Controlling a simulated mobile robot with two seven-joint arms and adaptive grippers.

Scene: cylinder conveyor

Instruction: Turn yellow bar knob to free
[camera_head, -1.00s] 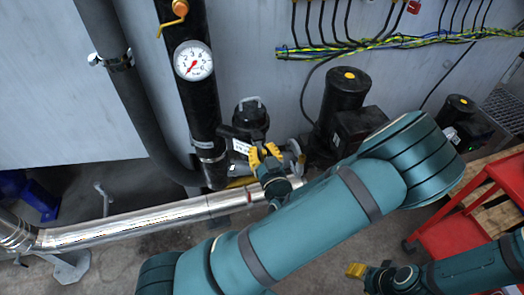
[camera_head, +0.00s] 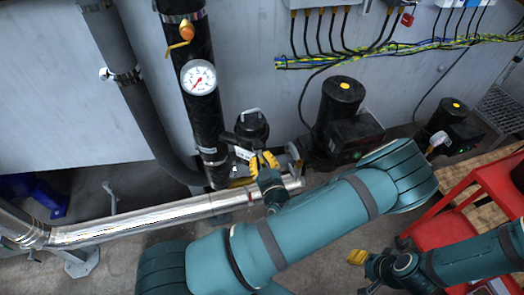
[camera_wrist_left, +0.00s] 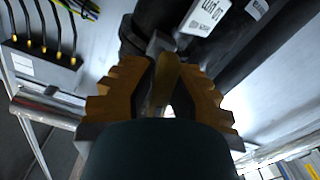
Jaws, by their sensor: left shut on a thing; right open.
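The yellow bar knob (camera_wrist_left: 166,82) shows in the left wrist view as a narrow yellow piece between the two orange-yellow fingers. My left gripper (camera_head: 264,160) is shut on it, low beside the dark pipework at the middle of the head view. In the left wrist view the gripper (camera_wrist_left: 162,92) has a finger on each side of the knob. The fingers hide the knob in the head view, and I cannot tell its setting. My right gripper (camera_head: 355,258) is open and empty at the lower right, away from the pipes.
A dark upright pipe carries a pressure gauge (camera_head: 198,77) and an orange-yellow lever valve (camera_head: 186,33). A shiny metal pipe (camera_head: 150,218) runs along the floor. Black pumps (camera_head: 338,105) stand right of the left gripper. A red cart (camera_head: 445,228) stands at the right.

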